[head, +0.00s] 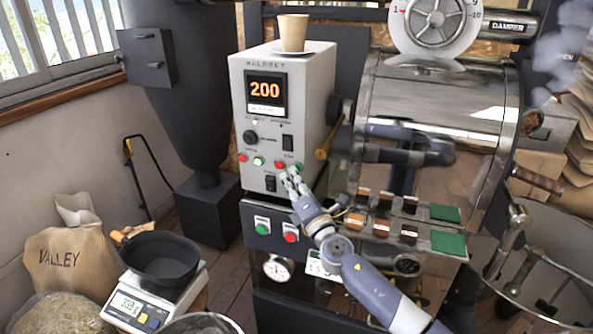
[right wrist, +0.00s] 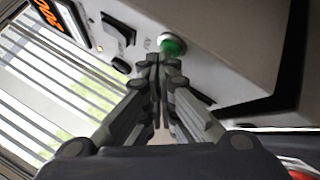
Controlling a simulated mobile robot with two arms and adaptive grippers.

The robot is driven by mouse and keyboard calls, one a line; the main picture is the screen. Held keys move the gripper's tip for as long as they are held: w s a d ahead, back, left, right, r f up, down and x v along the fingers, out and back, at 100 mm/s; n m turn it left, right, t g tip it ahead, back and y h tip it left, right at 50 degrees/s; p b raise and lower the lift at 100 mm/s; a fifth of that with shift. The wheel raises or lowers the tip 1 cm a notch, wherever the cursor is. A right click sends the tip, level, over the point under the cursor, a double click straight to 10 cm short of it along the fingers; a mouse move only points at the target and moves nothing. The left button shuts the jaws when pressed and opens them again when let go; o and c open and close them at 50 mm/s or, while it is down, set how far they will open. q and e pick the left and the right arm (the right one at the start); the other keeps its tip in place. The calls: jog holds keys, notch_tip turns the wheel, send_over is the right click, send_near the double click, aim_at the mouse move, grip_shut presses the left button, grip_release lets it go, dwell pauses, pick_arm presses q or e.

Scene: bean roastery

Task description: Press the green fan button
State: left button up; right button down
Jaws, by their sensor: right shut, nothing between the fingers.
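The light grey control box (head: 243,120) with the orange "200" display has a row of red and green buttons along its lower front. One green button (head: 297,167) is at the right end of this row, partly beside my fingers. My right gripper (head: 288,174) is shut and empty, its tips close to the panel at that end. In the right wrist view, a green button (right wrist: 173,46) with a pale collar sits just beyond the shut fingertips (right wrist: 160,62). I cannot tell whether they touch it. My left gripper is not in view.
A lower dark panel carries another green button (head: 263,228) and a red button (head: 291,237). A paper cup (head: 293,32) stands on the box. The shiny roaster drum (head: 430,100) is to the right. A scale (head: 150,300) bears a black pan (head: 160,256) at lower left.

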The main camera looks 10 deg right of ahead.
jog(key=shift+w+d, duration=0.1)
dwell(0.3)
jog(key=shift+s+a+p, duration=0.3)
jog(key=shift+s+a, duration=0.15)
jog(key=shift+s, duration=0.3)
jog(key=shift+a, duration=0.1)
jog(key=shift+s+a+p, duration=0.4)
jog(key=shift+s+a, duration=0.3)
jog(key=shift+s, duration=0.35)
jog(key=shift+s+a+p, duration=0.4)
jog(key=shift+s+a, duration=0.25)
jog(key=shift+s, duration=0.35)
